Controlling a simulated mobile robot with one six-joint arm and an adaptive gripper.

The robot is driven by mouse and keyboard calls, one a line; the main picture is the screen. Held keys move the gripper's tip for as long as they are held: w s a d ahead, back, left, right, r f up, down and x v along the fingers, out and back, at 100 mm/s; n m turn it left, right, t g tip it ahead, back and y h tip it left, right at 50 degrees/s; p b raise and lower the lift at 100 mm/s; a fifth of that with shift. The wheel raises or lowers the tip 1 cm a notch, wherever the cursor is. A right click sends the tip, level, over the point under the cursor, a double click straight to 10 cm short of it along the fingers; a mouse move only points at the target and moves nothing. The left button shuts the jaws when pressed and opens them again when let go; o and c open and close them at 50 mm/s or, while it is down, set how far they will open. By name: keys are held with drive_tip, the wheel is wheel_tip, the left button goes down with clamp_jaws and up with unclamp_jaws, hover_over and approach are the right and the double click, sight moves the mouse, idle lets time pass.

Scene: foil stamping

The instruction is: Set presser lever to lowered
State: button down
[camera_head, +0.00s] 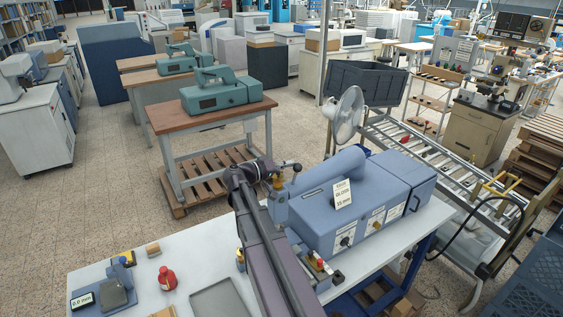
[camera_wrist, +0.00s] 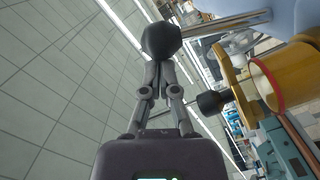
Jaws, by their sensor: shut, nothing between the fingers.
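The blue stamping machine (camera_head: 345,205) stands on the white table, with a label card on its top. In the wrist view, a bright metal rod (camera_wrist: 226,26) ends in a dark round knob (camera_wrist: 160,40), which looks like the presser lever. My gripper (camera_wrist: 161,63) is shut and empty, its fingertips right at this knob. I cannot tell whether they touch it. A second black knob (camera_wrist: 210,102) on a thin shaft sits to the right, beside a yellow-brown round part (camera_wrist: 268,82). In the head view my arm reaches to the machine's left end and hides part of it.
A roller conveyor (camera_head: 430,150) and a fan (camera_head: 347,115) stand behind the machine. Open floor lies at the left.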

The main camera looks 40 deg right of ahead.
drive_tip(key=shift+s+f+m, duration=0.2)
drive_tip(key=shift+s+m, duration=0.2)
drive_tip(key=shift+s, duration=0.4)
drive_tip(key=shift+s+f+m, duration=0.15)
drive_tip(key=shift+s+m, duration=0.25)
drive_tip(key=shift+s, duration=0.35)
drive_tip(key=shift+r, duration=0.1)
drive_tip(key=p, duration=0.3)
approach(297, 168)
drive_tip(key=shift+w+a+r, duration=0.4)
drive_tip(key=shift+w+r, duration=0.25)
drive_tip(key=shift+w, duration=0.1)
drive_tip(key=shift+w+a+r, duration=0.4)
drive_tip(key=shift+w+r, duration=0.2)
drive_tip(key=shift+w, duration=0.1)
